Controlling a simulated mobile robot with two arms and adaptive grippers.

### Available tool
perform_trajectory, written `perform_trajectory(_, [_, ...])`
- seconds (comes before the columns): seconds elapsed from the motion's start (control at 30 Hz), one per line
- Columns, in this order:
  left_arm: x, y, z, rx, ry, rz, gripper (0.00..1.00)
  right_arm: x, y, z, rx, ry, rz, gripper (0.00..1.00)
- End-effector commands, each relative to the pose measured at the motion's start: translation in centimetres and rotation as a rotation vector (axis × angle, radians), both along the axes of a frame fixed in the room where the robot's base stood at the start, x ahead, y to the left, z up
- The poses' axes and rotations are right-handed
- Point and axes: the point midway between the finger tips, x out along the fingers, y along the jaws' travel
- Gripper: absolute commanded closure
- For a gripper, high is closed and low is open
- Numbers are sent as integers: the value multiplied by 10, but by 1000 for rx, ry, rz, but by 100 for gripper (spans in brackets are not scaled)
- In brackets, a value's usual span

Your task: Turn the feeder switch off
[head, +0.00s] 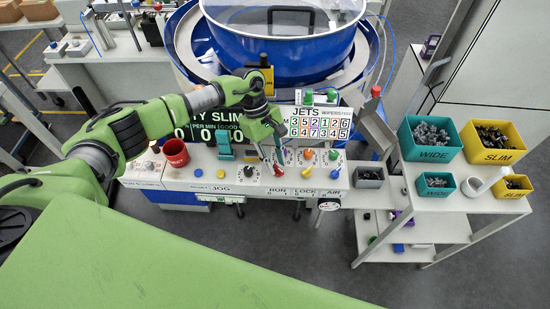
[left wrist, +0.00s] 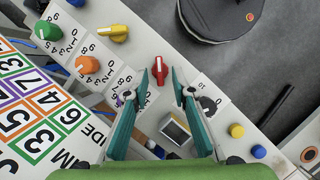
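A control panel (head: 210,172) runs below the blue bowl, with several coloured knobs and buttons. My left gripper (head: 270,150) is over the panel at this knob. In the left wrist view my left gripper (left wrist: 161,78) has its two teal fingers apart, with the red knob between or just beyond the tips; contact cannot be told. No label reading feeder is legible. My right gripper is not in view.
A yellow knob (left wrist: 114,33) stands beside the red one. A number board (head: 319,122) rises behind. Teal and yellow bins (head: 492,157) stand right.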

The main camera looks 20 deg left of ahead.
Motion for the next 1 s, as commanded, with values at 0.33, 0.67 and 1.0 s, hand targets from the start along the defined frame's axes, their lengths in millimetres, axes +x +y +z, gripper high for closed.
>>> perform_trajectory(0.33, [0, 0, -1, 0, 0, 0, 100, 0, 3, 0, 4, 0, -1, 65])
perform_trajectory(0.67, [0, 0, -1, 0, 0, 10, 100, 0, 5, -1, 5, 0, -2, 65])
perform_trajectory(1.0, [-3, 1, -2, -1, -1, 161, 100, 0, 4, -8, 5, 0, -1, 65])
